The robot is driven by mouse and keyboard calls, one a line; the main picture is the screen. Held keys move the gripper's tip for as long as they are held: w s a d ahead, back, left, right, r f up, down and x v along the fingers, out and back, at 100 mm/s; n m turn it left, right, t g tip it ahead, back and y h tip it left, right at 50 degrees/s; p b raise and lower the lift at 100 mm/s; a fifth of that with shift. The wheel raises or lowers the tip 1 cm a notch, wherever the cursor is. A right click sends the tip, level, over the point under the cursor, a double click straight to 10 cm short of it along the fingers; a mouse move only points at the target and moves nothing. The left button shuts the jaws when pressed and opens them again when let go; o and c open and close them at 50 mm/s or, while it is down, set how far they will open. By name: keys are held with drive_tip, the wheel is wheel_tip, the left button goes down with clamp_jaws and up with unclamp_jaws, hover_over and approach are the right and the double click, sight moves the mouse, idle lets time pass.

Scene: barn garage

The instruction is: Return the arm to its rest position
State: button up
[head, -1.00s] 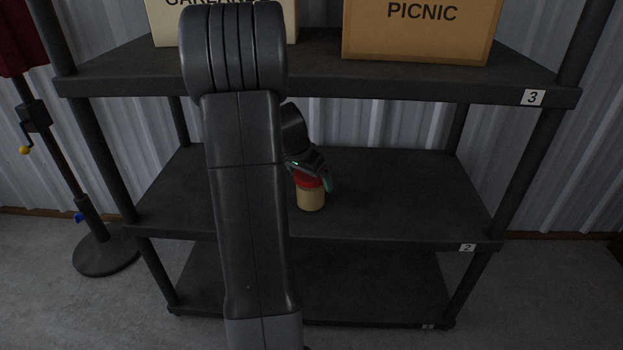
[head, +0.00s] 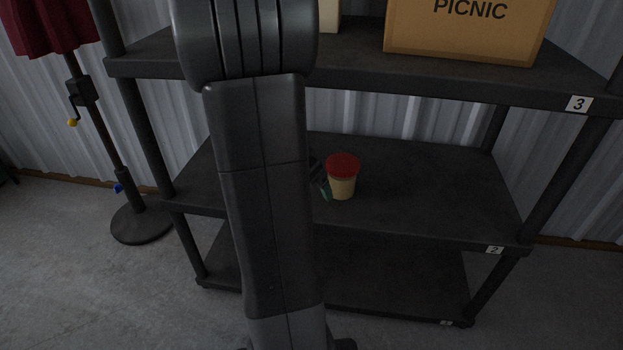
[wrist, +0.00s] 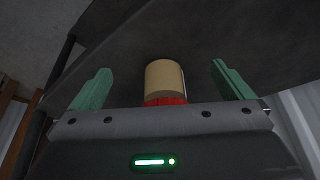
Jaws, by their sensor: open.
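My arm rises in front of the shelf in the head view and hides most of my gripper; only a bit of a green finger shows beside the jar. In the wrist view my gripper (wrist: 160,88) is open, with its two green fingers wide apart. A tan jar with a red lid (head: 342,178) stands upright on the middle shelf (head: 430,190), just right of my arm. The jar also shows in the wrist view (wrist: 165,78), between and beyond the fingers, with a gap on both sides.
A box marked PICNIC (head: 465,30) stands on the upper shelf (head: 440,80), above the jar. A shelf post (head: 140,130) is left of my arm. A dark red garment (head: 50,25) hangs on a stand (head: 140,223) at the left. The middle shelf is clear right of the jar.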

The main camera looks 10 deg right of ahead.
sight(342, 163)
drive_tip(key=shift+d, duration=0.1)
drive_tip(key=w+d, duration=0.2)
drive_tip(key=d, duration=0.1)
drive_tip(key=w+d+b, duration=0.1)
drive_tip(key=w+d, duration=0.1)
drive_tip(key=w, duration=0.1)
drive_tip(key=w+d, duration=0.2)
drive_tip(key=d, duration=0.1)
drive_tip(key=shift+w+d+f+b, duration=0.2)
drive_tip(key=shift+d+b, duration=0.1)
drive_tip(key=shift+d, duration=0.05)
drive_tip(key=b+x, duration=0.2)
drive_tip(key=x, duration=0.3)
drive_tip(key=shift+w+d+f, duration=0.2)
drive_tip(key=shift+d+f, duration=0.05)
drive_tip(key=shift+f, duration=0.05)
drive_tip(key=shift+r+p, duration=0.45)
drive_tip(key=shift+r, duration=0.85)
drive_tip(key=shift+f, duration=0.1)
